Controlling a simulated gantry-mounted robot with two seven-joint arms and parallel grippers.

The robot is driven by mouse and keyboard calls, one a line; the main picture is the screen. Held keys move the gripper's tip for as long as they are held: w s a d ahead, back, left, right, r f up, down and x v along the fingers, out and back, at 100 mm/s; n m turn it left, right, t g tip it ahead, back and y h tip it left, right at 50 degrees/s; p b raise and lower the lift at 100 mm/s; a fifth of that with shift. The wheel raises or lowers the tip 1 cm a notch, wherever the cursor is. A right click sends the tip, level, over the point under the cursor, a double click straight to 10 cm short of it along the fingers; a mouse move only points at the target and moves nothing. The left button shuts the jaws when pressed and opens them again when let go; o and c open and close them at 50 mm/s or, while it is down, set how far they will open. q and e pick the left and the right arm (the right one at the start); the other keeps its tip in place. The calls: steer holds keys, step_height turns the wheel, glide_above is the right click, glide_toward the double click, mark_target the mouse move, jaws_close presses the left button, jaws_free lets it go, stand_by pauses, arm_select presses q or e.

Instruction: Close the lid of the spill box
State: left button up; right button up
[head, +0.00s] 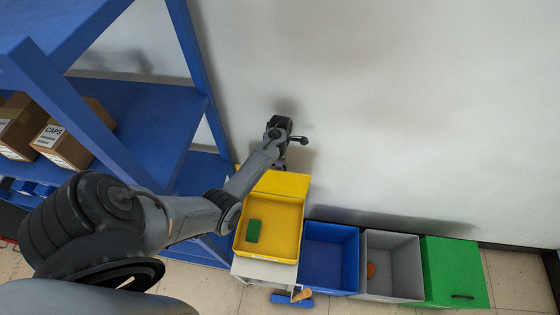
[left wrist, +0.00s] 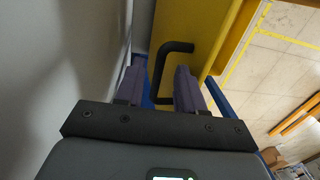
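The yellow box (head: 285,244), which I take to be the spill box, stands at the left end of a row of bins. Its yellow lid (head: 280,183) is raised at the back, near the wall. A green block (head: 253,231) lies inside. My left gripper (head: 280,165) is at the lid's upper edge, pointing down. In the left wrist view, the purple fingers of the left gripper (left wrist: 160,88) are apart. The lid's black handle (left wrist: 162,68) reaches between them, and the yellow lid (left wrist: 200,25) lies beyond. I cannot tell whether a finger touches the handle. My right gripper is out of view.
A blue bin (head: 330,257), a grey bin (head: 392,265) with an orange item and a green box (head: 454,271) with its lid down stand to the right. A blue shelf (head: 160,120) with cartons is at left. The wall (head: 400,100) is close behind.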

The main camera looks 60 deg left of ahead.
arm_select(q)
steer(key=shift+d+f, duration=0.1)
steer(key=shift+f, duration=0.5)
steer(key=shift+c, duration=0.3)
jaws_close()
